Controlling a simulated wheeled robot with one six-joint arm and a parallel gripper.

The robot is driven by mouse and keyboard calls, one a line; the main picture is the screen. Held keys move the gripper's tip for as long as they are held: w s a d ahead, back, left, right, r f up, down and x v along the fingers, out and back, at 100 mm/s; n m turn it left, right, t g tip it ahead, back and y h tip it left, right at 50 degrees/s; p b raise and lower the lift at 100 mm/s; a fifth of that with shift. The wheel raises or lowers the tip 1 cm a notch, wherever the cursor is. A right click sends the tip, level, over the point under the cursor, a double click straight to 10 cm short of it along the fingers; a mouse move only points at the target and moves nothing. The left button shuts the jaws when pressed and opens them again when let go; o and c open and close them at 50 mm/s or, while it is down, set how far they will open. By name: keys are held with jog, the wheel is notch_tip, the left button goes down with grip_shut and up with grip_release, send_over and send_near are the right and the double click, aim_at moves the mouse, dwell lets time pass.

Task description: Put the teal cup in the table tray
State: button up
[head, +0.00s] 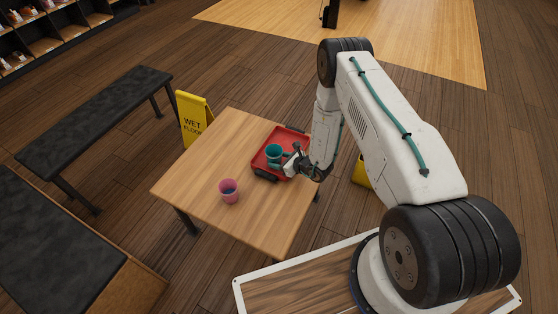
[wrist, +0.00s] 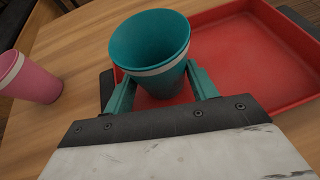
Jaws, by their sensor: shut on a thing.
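The teal cup (wrist: 150,50) has a pale band and stands upright between the fingers of my gripper (wrist: 160,90), which is shut on it. In the head view the teal cup (head: 273,153) shows over the left part of the red table tray (head: 296,140), with my gripper (head: 284,158) at its right side. In the wrist view the red tray (wrist: 250,55) spreads behind and to the right of the cup. I cannot tell whether the cup's base touches the tray floor, as the gripper hides it.
A pink cup (head: 229,191) stands on the wooden table (head: 214,150), left of the tray; it also shows in the wrist view (wrist: 32,78). The rest of the tray is empty. A yellow wet floor sign (head: 193,118) and a dark bench (head: 95,120) stand beyond the table.

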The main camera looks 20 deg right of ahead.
jog(key=o, duration=1)
jog(key=shift+f, duration=0.1)
